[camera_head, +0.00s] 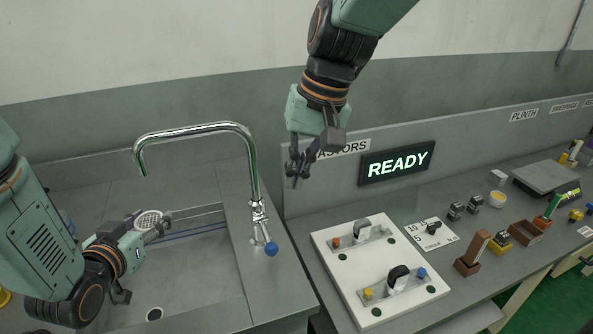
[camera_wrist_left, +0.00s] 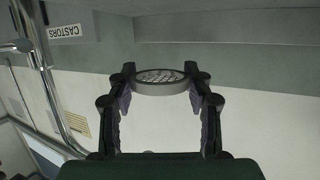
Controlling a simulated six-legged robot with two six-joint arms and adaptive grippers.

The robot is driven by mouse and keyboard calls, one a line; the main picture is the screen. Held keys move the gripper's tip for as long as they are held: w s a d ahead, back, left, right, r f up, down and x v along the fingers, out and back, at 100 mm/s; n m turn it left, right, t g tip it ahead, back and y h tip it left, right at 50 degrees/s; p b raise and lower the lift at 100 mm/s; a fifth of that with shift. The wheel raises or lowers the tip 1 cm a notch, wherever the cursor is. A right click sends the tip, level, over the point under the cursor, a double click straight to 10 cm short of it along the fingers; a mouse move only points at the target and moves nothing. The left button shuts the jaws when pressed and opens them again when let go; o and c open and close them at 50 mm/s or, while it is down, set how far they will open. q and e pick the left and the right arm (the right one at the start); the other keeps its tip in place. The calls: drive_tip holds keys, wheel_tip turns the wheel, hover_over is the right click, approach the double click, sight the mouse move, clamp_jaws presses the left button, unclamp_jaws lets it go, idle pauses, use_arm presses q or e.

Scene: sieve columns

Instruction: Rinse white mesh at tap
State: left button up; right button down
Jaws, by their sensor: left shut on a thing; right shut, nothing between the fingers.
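The white mesh (camera_head: 147,219) is a small round sieve disc with a pale rim. My left gripper (camera_head: 154,228) is shut on it over the sink. In the left wrist view the disc (camera_wrist_left: 160,76) sits between the fingertips of my left gripper (camera_wrist_left: 160,84), its rim grey and its face perforated. The chrome tap (camera_head: 250,150) arches over the sink, and its spout end is above the mesh, with a gap between them. No water stream is visible. My right gripper (camera_head: 299,172) is shut and empty, right of the tap.
The grey sink (camera_head: 190,268) has a drain hole (camera_head: 154,314). Right of it, a white board (camera_head: 337,238) carries two fixtures with coloured knobs. A READY display (camera_head: 397,162) stands behind. Several small blocks and a grey plate (camera_head: 545,176) occupy the right bench.

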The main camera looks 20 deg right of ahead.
use_arm(q)
drive_tip(key=s+a, duration=0.5)
drive_tip(key=s, duration=0.1)
drive_tip(key=shift+a+p, duration=0.15)
drive_tip(key=shift+p, duration=0.15)
idle(0.8)
idle(0.4)
drive_tip(key=shift+s, duration=0.1)
idle(0.6)
drive_tip(key=s+a+r+p, duration=0.3)
drive_tip(key=r+p, duration=0.1)
drive_tip(key=p, duration=0.1)
drive_tip(key=shift+s, duration=0.4)
idle(0.5)
drive_tip(key=shift+a, duration=0.1)
idle(0.5)
